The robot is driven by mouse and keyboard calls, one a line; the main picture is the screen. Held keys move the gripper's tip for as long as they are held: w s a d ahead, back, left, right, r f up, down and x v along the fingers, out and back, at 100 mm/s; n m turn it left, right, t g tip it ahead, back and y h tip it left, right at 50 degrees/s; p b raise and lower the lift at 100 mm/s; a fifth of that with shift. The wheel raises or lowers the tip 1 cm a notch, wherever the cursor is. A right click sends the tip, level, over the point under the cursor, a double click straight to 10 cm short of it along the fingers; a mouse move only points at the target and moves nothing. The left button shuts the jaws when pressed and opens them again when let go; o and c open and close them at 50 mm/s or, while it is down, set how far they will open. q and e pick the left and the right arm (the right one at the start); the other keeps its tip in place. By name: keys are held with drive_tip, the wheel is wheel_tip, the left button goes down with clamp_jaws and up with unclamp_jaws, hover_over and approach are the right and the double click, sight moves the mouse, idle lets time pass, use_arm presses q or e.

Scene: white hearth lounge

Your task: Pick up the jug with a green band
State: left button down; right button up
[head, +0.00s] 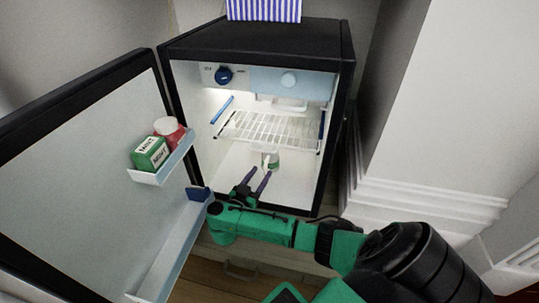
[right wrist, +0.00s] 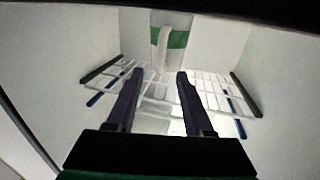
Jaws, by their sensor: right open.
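The jug (head: 273,163) is small and white with a green band, and it stands on the floor of the open fridge (head: 232,174), below the wire shelf. In the right wrist view, the jug (right wrist: 176,40) is at the top centre, with its white handle towards my gripper. My right gripper (head: 261,174) reaches into the fridge with its two dark fingers apart and empty. In the right wrist view, the jug's handle lies just beyond the fingertips (right wrist: 159,74), roughly in line with the gap. Part of the jug is hidden behind the fingers in the head view. My left gripper is out of view.
The fridge door (head: 85,175) is swung open to the left. Its upper bin (head: 165,163) holds a green box (head: 150,153) and a red jar with a white lid (head: 168,130). A wire shelf (head: 275,130) hangs above the jug. The fridge floor beside the jug is clear.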

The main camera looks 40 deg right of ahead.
drive_tip(key=x, duration=0.1)
drive_tip(key=b+x, duration=0.1)
drive_tip(key=shift+w+d+f, duration=0.15)
drive_tip(key=shift+d+f, duration=0.1)
drive_tip(key=shift+d, duration=0.1)
drive_tip(key=shift+d+r, duration=0.1)
drive_tip(key=shift+r, duration=0.05)
clamp_jaws()
drive_tip(key=shift+r, duration=0.1)
idle(0.8)
